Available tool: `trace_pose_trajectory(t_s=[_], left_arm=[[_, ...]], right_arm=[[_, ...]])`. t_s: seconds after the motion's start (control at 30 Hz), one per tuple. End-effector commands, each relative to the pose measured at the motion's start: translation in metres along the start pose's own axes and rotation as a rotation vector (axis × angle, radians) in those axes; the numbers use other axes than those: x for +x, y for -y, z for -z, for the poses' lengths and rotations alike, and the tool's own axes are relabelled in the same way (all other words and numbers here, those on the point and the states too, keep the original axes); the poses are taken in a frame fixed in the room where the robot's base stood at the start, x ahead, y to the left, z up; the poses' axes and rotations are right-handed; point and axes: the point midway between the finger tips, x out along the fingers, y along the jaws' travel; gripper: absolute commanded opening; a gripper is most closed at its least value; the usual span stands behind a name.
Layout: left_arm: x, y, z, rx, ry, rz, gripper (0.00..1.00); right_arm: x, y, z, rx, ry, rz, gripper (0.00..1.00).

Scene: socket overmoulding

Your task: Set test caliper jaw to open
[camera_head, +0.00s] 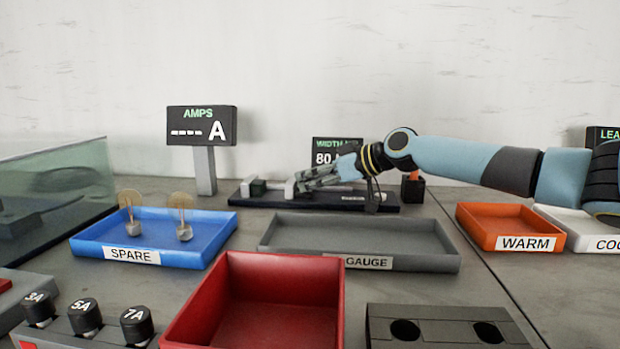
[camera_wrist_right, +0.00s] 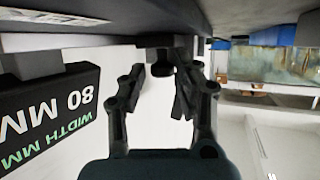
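The test caliper has a long dark base (camera_head: 390,208) at the back of the bench, with a light grey upright jaw block (camera_head: 289,188) toward its left. Its black display (camera_head: 325,147) reads WIDTH MM and 80, partly hidden by my right arm; the display also shows upside down in the right wrist view (camera_wrist_right: 50,115). My right gripper (camera_head: 312,181) is low over the caliper, just right of the light block. In the wrist view its fingers (camera_wrist_right: 160,88) are apart, with a dark knob-like part (camera_wrist_right: 160,65) beyond and between them. I cannot tell whether they touch it. My left gripper is not in view.
A grey GAUGE tray (camera_head: 290,230) lies in front of the caliper. A blue SPARE tray (camera_head: 90,243) with two parts is left, an orange WARM tray (camera_head: 480,225) right. A red bin (camera_head: 200,310) is nearer. The AMPS display (camera_head: 202,126) stands behind left.

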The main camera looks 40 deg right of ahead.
Motion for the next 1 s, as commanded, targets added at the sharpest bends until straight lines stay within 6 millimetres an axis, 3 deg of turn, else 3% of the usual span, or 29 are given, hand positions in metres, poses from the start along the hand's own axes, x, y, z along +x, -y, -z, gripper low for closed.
trace_pose_trajectory(t_s=[0.17,0.33,0.7,1.0], left_arm=[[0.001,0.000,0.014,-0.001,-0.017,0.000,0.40],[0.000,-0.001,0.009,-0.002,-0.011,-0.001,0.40],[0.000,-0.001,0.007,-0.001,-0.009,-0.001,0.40],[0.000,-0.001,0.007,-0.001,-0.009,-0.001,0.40]], right_arm=[[0.000,0.000,0.001,0.000,-0.001,0.000,0.31],[-0.003,0.000,0.008,-0.004,-0.002,0.000,0.31],[-0.031,-0.001,0.071,-0.007,0.001,-0.001,0.31],[-0.040,-0.001,0.092,0.000,-0.001,-0.001,0.31]])
